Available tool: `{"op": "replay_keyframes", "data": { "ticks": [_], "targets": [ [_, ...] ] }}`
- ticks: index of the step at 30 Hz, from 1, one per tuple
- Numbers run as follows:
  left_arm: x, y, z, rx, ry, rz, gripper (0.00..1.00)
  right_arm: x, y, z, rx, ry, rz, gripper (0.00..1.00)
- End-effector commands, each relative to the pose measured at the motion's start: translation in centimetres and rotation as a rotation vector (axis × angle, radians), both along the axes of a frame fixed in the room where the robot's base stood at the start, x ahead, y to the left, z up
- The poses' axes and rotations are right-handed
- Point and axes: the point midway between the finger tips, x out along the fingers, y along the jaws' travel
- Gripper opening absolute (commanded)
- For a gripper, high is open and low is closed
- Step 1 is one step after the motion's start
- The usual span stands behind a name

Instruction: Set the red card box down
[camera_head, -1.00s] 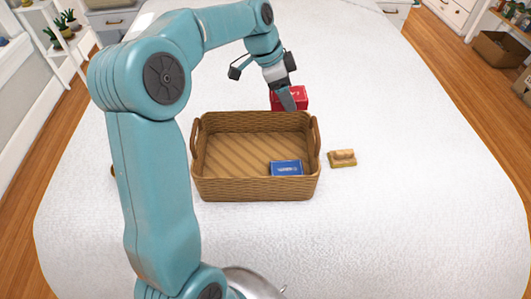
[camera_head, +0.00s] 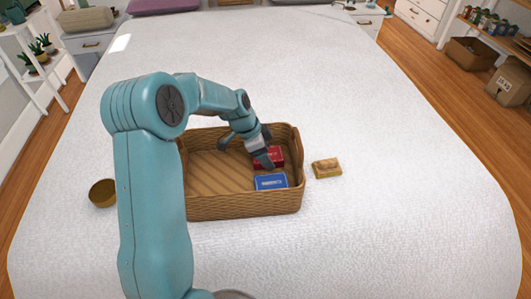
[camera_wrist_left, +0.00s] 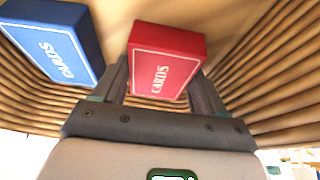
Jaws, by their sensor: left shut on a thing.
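The red card box (camera_head: 268,157) is inside the wicker basket (camera_head: 240,206), near its right end. It also shows in the left wrist view (camera_wrist_left: 165,62) between the fingers. My left gripper (camera_head: 264,160) is shut on it; in the left wrist view the fingers (camera_wrist_left: 163,88) flank the box. I cannot tell whether the box touches the basket floor. A blue card box (camera_head: 271,182) lies in the basket in front of the red one, and in the left wrist view the blue box (camera_wrist_left: 52,42) is at the upper left. My right gripper is not in view.
A small wooden-looking block (camera_head: 326,168) lies on the white surface right of the basket. A round brownish bowl (camera_head: 103,193) stands to the left, beside my arm. The white surface (camera_head: 400,200) is clear at the right and behind the basket.

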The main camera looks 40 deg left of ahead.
Motion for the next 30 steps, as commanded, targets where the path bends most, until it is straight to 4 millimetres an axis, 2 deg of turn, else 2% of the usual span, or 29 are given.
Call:
{"op": "replay_keyframes", "data": {
  "ticks": [9, 10, 18, 22, 26, 30],
  "targets": [
    [0.0, 0.0, -0.3, 0.002, -0.003, 0.000, 0.36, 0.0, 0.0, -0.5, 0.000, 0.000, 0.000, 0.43],
    [0.0, 0.0, -0.2, 0.002, -0.001, 0.000, 0.81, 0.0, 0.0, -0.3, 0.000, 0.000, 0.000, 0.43],
    [0.0, 0.0, -0.1, 0.001, -0.001, 0.001, 0.82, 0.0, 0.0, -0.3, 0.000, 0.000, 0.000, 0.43],
    [0.0, 0.1, 0.6, 0.002, -0.003, 0.002, 0.82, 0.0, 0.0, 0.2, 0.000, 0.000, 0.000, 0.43],
    [-0.7, 0.8, 2.8, 0.006, -0.007, 0.003, 0.82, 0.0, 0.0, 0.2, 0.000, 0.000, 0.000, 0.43],
    [-1.7, 1.7, 6.0, 0.005, -0.005, 0.003, 0.82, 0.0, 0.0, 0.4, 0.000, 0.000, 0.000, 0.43]
  ]
}}
